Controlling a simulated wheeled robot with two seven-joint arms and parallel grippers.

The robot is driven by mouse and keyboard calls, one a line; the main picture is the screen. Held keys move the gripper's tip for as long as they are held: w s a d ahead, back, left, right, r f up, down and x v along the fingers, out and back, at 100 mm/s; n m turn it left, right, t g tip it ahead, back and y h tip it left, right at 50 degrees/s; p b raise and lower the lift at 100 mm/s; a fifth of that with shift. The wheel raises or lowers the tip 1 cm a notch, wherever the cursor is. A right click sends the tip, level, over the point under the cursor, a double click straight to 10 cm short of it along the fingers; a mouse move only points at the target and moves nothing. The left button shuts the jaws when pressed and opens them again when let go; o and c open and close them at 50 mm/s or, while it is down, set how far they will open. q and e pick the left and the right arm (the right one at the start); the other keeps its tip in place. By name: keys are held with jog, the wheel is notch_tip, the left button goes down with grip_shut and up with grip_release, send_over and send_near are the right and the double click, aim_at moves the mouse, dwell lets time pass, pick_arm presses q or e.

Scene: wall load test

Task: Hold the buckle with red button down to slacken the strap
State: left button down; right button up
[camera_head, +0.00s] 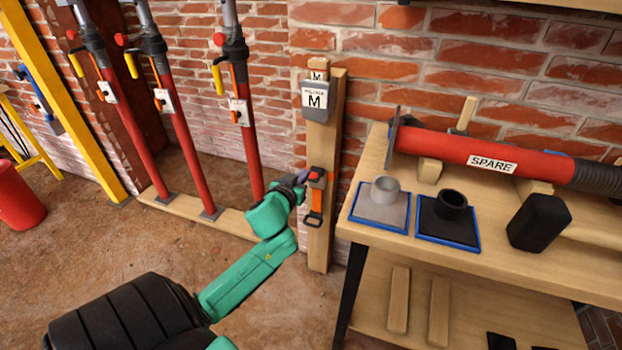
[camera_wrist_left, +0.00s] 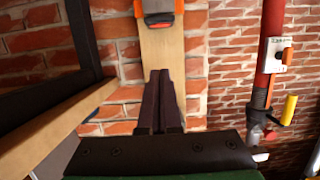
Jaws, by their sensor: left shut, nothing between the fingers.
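The buckle (camera_head: 318,175) with the red button is on a wooden post against the brick wall in the head view. My left gripper (camera_head: 304,176) is shut and empty, close beside the buckle in the head view. In the left wrist view its dark fingertips (camera_wrist_left: 160,72) lie together before the post, with a picture gap to the red part. My right gripper is not in view.
A grey box marked M (camera_head: 316,101) is higher on the post. A wooden bench (camera_head: 375,247) stands right, bearing a red SPARE tube (camera_head: 450,149), two blue-edged plates and a black block (camera_head: 539,222). Several red props (camera_head: 190,145) stand left. Open floor lies in front.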

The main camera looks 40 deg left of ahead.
pick_arm(q)
send_over(311, 178)
jog(key=s+d, duration=0.1)
jog(key=s, duration=0.1)
jog(key=f, duration=0.2)
jog(key=shift+w+d+f+b, duration=0.1)
jog(key=shift+f+b, duration=0.9)
jog(key=shift+f, duration=0.8)
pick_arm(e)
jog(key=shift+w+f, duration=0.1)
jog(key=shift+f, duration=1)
